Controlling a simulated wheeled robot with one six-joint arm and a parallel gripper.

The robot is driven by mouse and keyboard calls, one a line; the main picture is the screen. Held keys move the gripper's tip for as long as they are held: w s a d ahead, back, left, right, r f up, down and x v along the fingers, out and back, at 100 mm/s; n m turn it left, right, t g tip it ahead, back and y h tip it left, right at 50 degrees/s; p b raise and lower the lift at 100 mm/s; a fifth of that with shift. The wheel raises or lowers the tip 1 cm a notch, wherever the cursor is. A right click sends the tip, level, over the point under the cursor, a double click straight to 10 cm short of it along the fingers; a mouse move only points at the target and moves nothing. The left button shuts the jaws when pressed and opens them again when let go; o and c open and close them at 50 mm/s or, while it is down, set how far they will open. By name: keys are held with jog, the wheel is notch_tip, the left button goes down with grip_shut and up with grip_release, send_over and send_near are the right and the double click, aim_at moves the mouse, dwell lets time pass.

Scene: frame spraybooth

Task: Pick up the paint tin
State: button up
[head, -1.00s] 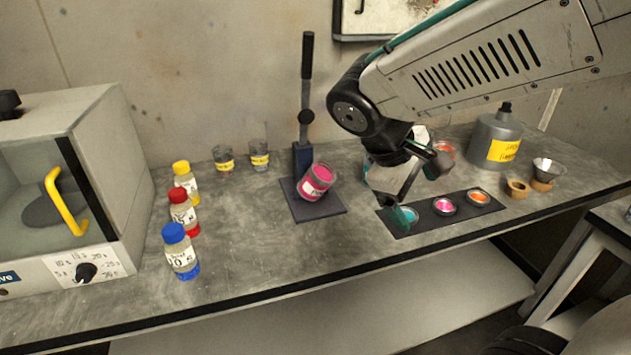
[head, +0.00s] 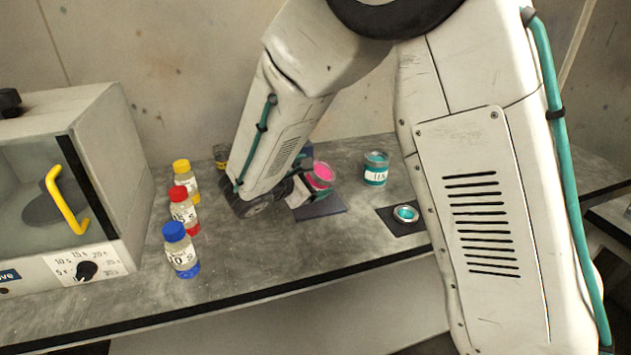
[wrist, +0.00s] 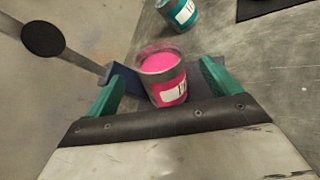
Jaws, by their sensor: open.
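A paint tin with bright pink paint and a white label (head: 321,174) sits on the dark plate of a stand and looks tilted. It also shows in the wrist view (wrist: 163,75). My gripper (head: 308,181) is at the tin. In the wrist view its two green fingers (wrist: 162,68) are spread, one on each side of the tin, with visible gaps. My arm hides part of the tin and most of the stand in the head view. A second tin, teal with a white label (head: 376,169), stands upright to the right and shows at the top of the wrist view (wrist: 179,13).
The stand's dark plate (head: 325,208) is under the pink tin; its post (wrist: 80,55) rises beside it in the wrist view. Bottles with yellow (head: 181,167), red (head: 178,193) and blue (head: 173,232) caps stand left of my arm. A teal paint well (head: 405,214) lies right.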

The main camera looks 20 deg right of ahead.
aim_at(327, 170)
jog(key=x, duration=0.4)
jog(key=shift+w+d+r, duration=0.15)
jog(key=shift+w+d, duration=0.05)
jog(key=shift+d, duration=0.2)
jog(key=c, duration=1.4)
